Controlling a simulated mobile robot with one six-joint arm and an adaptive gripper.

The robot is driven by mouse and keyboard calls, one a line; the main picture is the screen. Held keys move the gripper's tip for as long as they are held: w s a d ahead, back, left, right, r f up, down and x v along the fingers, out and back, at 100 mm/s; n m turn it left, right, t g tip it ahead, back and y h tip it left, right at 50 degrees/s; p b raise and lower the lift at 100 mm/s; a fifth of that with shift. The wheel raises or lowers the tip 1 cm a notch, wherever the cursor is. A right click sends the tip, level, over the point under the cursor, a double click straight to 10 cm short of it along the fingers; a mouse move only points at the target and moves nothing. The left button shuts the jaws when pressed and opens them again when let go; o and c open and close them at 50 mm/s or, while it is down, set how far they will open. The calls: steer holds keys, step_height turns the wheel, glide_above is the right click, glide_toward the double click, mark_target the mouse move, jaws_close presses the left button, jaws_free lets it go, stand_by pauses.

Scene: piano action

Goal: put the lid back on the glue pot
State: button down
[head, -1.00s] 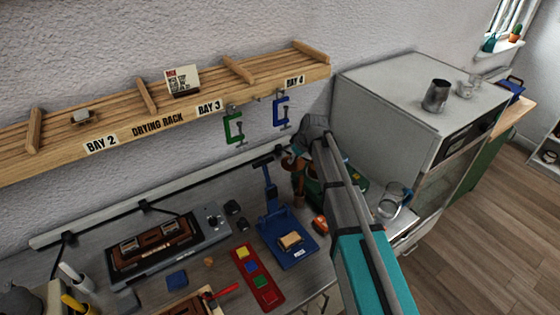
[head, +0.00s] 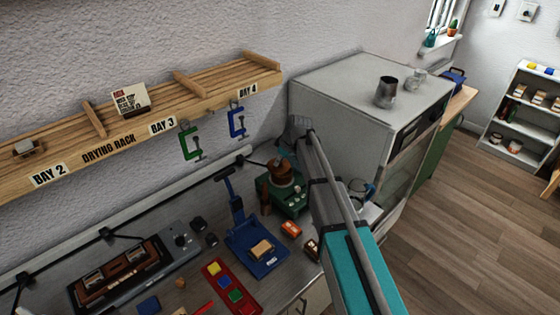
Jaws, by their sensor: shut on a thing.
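The glue pot (head: 281,180) is a brown, copper-toned pot on a green base at the back right of the bench in the head view. My gripper (head: 284,156) is directly above it, small and partly hidden by my wrist. It is shut on what looks like the brown lid (head: 279,165), at the pot's mouth. The lid and pot blend together, so I cannot tell whether the lid touches the rim or sits level.
A blue stand (head: 262,250) is left of the pot, with small orange and brown items in front. A large grey cabinet (head: 345,110) stands close on the right. The drying rack (head: 140,125) with hanging green and blue clamps is above left. A glass jar is partly behind my arm.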

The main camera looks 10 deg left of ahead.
mark_target(283, 164)
steer(key=shift+r, duration=0.15)
steer(key=r+p, duration=0.2)
steer(key=d+r+p, duration=0.1)
steer(key=r+p, duration=0.2)
steer(key=shift+w+d, duration=0.1)
steer(key=shift+w, duration=0.05)
stand_by(0.4)
steer(key=shift+f, duration=0.25)
steer(key=shift+f+b, duration=3.05)
steer(key=shift+b, duration=0.15)
steer(key=shift+f, duration=0.15)
stand_by(0.4)
stand_by(0.4)
steer(key=shift+c, duration=1.8)
jaws_free()
steer(key=o, duration=0.4)
steer(key=shift+c, duration=0.2)
